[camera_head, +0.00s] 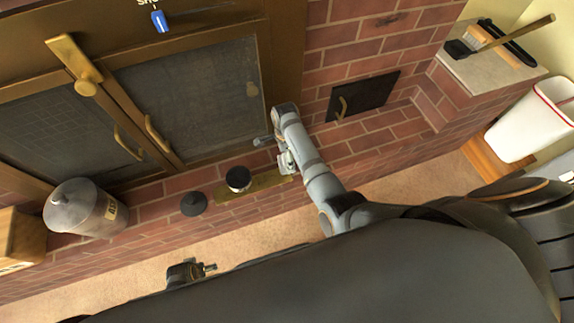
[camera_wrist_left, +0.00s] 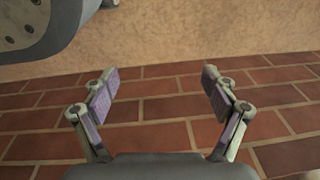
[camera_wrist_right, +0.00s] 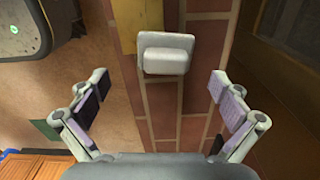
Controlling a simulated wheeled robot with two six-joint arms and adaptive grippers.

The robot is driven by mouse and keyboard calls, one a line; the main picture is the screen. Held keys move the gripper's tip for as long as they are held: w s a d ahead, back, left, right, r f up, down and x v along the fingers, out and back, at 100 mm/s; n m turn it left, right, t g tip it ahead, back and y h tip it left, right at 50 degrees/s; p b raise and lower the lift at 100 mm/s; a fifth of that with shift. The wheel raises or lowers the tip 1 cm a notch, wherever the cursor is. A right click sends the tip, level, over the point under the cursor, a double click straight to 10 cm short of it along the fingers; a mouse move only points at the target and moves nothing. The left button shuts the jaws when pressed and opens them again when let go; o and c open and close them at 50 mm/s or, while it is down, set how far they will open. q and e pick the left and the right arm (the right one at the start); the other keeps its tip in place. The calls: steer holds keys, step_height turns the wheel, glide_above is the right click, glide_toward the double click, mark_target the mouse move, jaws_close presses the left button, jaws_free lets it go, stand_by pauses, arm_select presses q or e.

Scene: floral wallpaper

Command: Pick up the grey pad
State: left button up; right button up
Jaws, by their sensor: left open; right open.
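The grey pad (camera_wrist_right: 166,53) is a small pale block with rounded edges in the right wrist view. It lies on the brick ledge, beside the end of a brass-coloured plate. My right gripper (camera_wrist_right: 159,84) is open and empty above the ledge, with the pad ahead between the lines of its two fingers, not touching them. In the head view my right gripper (camera_head: 275,150) hangs near the plate's right end and makes the pad hard to tell apart. My left gripper (camera_wrist_left: 160,84) is open and empty over bricks; it shows small at the bottom left of the head view (camera_head: 208,267).
A brass plate (camera_head: 262,187) bears a dark-topped jar (camera_head: 238,179). A dark knobbed lid (camera_head: 194,204) and a lidded metal canister (camera_head: 85,208) stand left on the ledge. Glazed cabinet doors (camera_head: 190,100) rise behind. A white bin (camera_head: 530,122) stands far right.

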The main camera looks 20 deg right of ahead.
steer(key=shift+f, duration=0.5)
steer(key=f+b, duration=0.1)
steer(key=f, duration=0.2)
steer(key=f+b, duration=0.1)
steer(key=shift+w+d+f+b, duration=0.15)
steer(key=shift+d+f+b, duration=0.1)
steer(key=shift+f+b, duration=0.1)
arm_select(q)
steer(key=w+d+r, duration=0.2)
steer(key=w+r, duration=0.1)
steer(key=r, duration=0.4)
steer(key=shift+w+r+h, duration=0.15)
steer(key=shift+w+h, duration=0.1)
steer(key=shift+h, duration=0.05)
arm_select(e)
steer(key=c, duration=1.3)
arm_select(q)
steer(key=shift+d+r, duration=0.1)
arm_select(e)
steer(key=shift+c, duration=0.3)
